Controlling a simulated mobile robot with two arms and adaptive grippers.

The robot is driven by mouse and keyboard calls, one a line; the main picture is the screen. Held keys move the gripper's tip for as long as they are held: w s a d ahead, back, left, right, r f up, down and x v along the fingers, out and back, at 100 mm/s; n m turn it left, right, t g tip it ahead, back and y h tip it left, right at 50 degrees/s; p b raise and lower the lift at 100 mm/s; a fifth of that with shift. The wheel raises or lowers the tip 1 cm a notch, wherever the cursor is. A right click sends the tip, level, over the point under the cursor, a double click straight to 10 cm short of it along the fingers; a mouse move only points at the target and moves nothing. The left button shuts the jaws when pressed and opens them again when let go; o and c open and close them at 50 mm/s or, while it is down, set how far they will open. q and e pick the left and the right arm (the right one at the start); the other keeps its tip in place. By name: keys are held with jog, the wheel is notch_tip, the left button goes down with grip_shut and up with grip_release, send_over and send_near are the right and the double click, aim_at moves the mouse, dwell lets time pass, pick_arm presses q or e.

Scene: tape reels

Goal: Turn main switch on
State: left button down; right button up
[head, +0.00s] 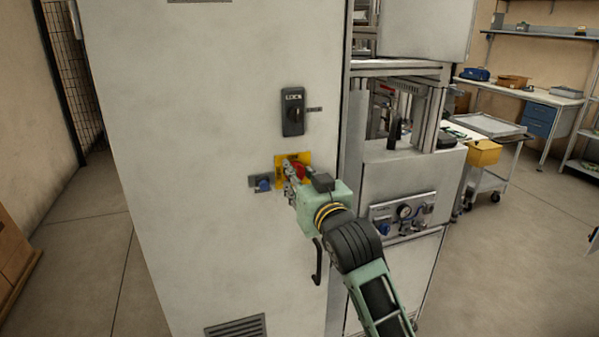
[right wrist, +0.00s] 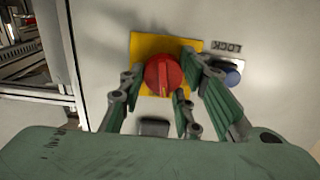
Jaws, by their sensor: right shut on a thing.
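The main switch is a red rotary knob (head: 299,169) on a yellow plate (head: 280,172), fixed to the front of a tall light-grey cabinet. The knob (right wrist: 160,72) and its yellow plate (right wrist: 147,44) show large in the right wrist view. My right gripper (head: 291,178) is at the switch, its fingers (right wrist: 163,85) on either side of the knob and shut on it. The fingers and gripper body hide part of the knob and plate in the head view. My left gripper is not in view.
A black LOCK handle (head: 293,111) sits above the switch, and a blue knob (head: 263,185) on a small grey plate is just left of it. A black door handle (head: 317,262) is below. A machine with a gauge panel (head: 402,213) stands right of the cabinet (head: 200,120).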

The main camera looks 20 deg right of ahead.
jog(key=shift+d+r+m+p, duration=0.2)
jog(key=shift+m+p, duration=0.3)
jog(key=shift+m, duration=0.6)
jog(key=o, duration=1.1)
jog(key=shift+d+f, duration=0.1)
jog(key=shift+f, duration=0.05)
jog(key=shift+c, duration=0.2)
jog(key=shift+s+f, duration=0.1)
jog(key=shift+s, duration=0.35)
jog(key=s, duration=1.1)
jog(key=shift+s+d, duration=0.15)
